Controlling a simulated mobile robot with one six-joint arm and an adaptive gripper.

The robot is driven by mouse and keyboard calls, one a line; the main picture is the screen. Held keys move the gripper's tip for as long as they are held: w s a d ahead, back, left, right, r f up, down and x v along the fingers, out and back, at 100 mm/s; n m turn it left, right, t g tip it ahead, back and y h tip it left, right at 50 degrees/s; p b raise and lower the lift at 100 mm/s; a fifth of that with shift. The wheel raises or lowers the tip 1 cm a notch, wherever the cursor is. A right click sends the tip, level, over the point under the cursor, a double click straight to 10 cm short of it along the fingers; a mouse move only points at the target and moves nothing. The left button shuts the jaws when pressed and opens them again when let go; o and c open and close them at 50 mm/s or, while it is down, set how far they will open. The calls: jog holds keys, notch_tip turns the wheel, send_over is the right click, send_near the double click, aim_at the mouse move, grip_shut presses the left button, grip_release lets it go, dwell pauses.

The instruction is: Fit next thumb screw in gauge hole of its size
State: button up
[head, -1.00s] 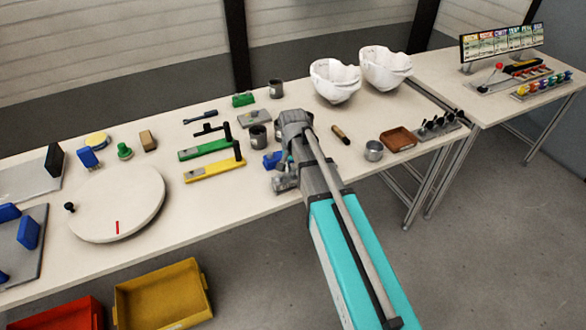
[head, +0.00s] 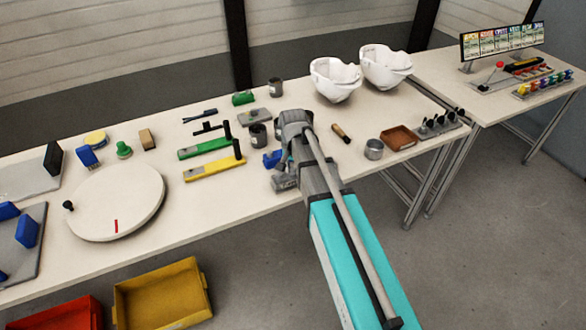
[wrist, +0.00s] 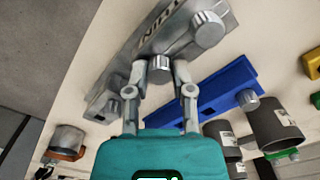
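In the wrist view, a grey gauge bar with dark engraved letters (wrist: 155,42) lies under my gripper (wrist: 160,70). It carries a large knurled thumb screw (wrist: 208,29) at its upper end, a medium thumb screw (wrist: 160,62) near its middle and a small one (wrist: 113,107) at its lower end. My fingertips close on both sides of the medium screw, with no clear gap; its shank is hidden. A blue gauge bar (wrist: 215,90) beside it bears a thumb screw (wrist: 248,98). In the head view, my arm hides most of the grey bar.
Dark cups (wrist: 273,125) stand close to the blue bar. In the head view, green (head: 205,148) and yellow (head: 212,173) gauge bars lie left of my arm. A metal cup (head: 374,149) and a brown tray (head: 398,138) are to its right. A turntable (head: 118,200) is at the left.

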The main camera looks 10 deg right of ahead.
aim_at(293, 169)
jog(key=o, duration=0.5)
jog(key=shift+o, duration=0.2)
jog(key=shift+r, duration=0.15)
notch_tip(293, 169, up, 6)
jog(key=p, duration=0.6)
notch_tip(293, 169, up, 12)
jog(key=s+p, duration=0.3)
jog(key=p, duration=0.9)
jog(key=shift+f, duration=0.25)
dwell(0.4)
jog(key=s+d+n, duration=0.5)
jog(key=s+d, duration=0.3)
jog(key=s, duration=0.3)
jog(key=shift+s+f+b, duration=0.25)
jog(key=shift+s+b, duration=0.1)
